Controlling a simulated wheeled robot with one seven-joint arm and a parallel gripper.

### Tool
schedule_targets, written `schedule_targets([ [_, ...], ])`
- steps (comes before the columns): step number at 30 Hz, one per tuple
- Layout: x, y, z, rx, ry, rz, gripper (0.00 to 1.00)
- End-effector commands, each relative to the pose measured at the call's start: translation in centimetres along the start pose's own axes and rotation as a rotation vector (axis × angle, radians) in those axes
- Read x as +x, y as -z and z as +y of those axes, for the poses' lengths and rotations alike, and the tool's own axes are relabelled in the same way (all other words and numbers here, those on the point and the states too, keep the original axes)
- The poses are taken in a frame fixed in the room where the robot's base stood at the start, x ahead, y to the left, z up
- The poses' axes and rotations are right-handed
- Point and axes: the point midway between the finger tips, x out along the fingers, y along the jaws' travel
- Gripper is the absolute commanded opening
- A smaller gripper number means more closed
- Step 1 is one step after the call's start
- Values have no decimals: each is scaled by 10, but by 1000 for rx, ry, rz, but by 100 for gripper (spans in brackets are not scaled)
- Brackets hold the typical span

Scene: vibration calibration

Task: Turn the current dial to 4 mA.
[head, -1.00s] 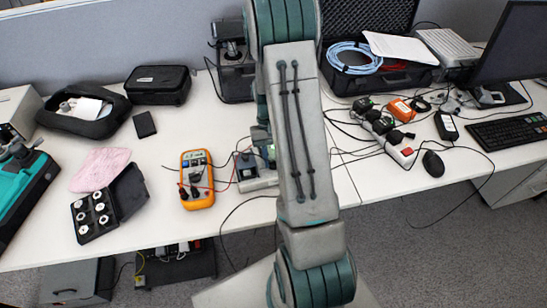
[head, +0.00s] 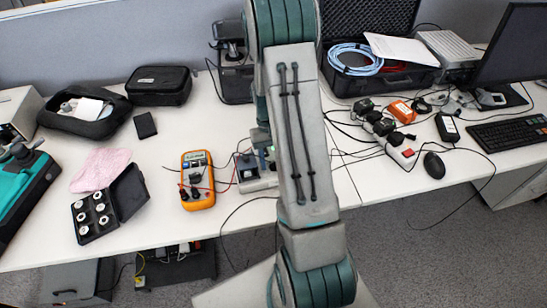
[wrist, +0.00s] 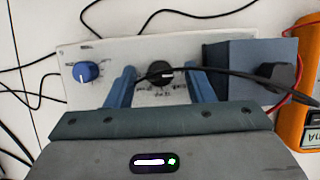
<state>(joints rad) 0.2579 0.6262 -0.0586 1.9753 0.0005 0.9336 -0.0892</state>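A calibrator box with a pale panel (wrist: 110,55) lies below my gripper in the wrist view. It carries a round black dial (wrist: 160,73) with a light pointer mark and small printing around it, too small to read. A blue knob (wrist: 85,72) sits to the left on the same panel. My gripper (wrist: 160,82) is open, with one blue finger on each side of the black dial and a gap showing on both sides. In the head view the box (head: 248,174) is partly hidden behind my arm.
An orange multimeter (head: 197,180) with red and black leads lies to the left of the box. A black case of white round parts (head: 95,212) is further left. Power adapters (head: 380,125) and cables crowd the desk at right. Bare desk shows around the multimeter.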

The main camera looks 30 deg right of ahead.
Motion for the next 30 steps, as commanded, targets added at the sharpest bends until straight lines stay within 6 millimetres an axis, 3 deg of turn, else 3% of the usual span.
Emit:
schedule_targets([
  [4, -6, 1, 0, 1, 0, 3, 48],
  [8, -25, 1, 0, 0, 0, 6, 48],
  [21, -118, 1, 0, -1, -1, 4, 48],
  [30, -138, 0, 0, -1, 0, -1, 48],
])
